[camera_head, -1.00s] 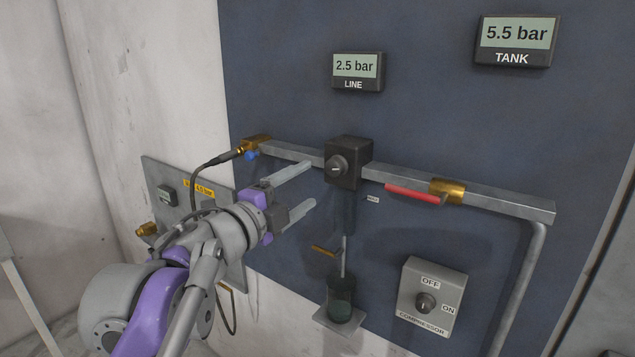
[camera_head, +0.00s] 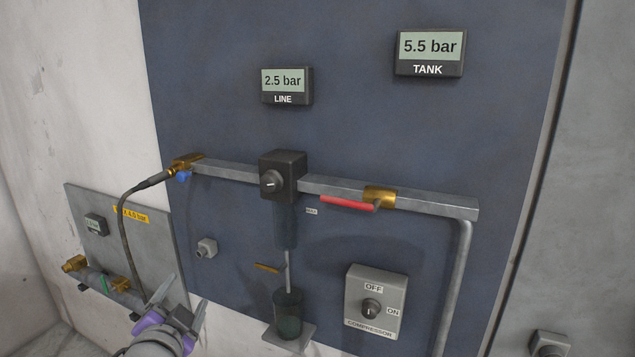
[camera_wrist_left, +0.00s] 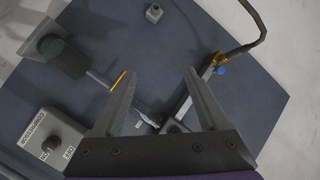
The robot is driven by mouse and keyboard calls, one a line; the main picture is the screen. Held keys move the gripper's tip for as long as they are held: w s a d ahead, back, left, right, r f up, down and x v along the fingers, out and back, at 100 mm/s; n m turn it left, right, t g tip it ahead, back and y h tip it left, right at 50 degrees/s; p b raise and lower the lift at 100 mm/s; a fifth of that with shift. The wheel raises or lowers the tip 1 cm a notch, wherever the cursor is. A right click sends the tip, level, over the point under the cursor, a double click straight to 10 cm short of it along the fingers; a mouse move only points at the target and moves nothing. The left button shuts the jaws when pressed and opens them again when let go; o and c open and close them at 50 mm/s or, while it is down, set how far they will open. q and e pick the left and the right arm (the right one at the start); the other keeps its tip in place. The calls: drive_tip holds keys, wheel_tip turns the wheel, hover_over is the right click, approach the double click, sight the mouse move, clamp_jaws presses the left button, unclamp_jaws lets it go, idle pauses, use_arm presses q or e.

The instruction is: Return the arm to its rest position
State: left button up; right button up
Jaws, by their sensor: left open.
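My left gripper (camera_head: 181,302) is at the lower left of the head view, low in front of the wall panel. Its two fingers are spread apart with nothing between them. In the left wrist view the open fingers (camera_wrist_left: 158,100) stand over the panel, apart from the fittings behind them. The right gripper is in neither view.
A hose (camera_head: 124,220) runs down to a grey plate (camera_head: 150,240) near my left gripper.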

use_arm(q)
drive_tip(key=s+d+f+n+g+h, duration=0.1)
drive_tip(key=s+d+f+n+g, duration=0.1)
drive_tip(key=s+f, duration=0.4)
drive_tip(key=s+d+f+n+g+h, duration=0.1)
drive_tip(key=s+d+f+n+g, duration=0.1)
drive_tip(key=s+f, duration=0.5)
drive_tip(key=s+d+f+n+g, duration=0.3)
drive_tip(key=s+f+g, duration=0.3)
drive_tip(key=f, duration=0.9)
drive_tip(key=shift+s+f+n+h, duration=0.4)
drive_tip(key=shift+s, duration=0.2)
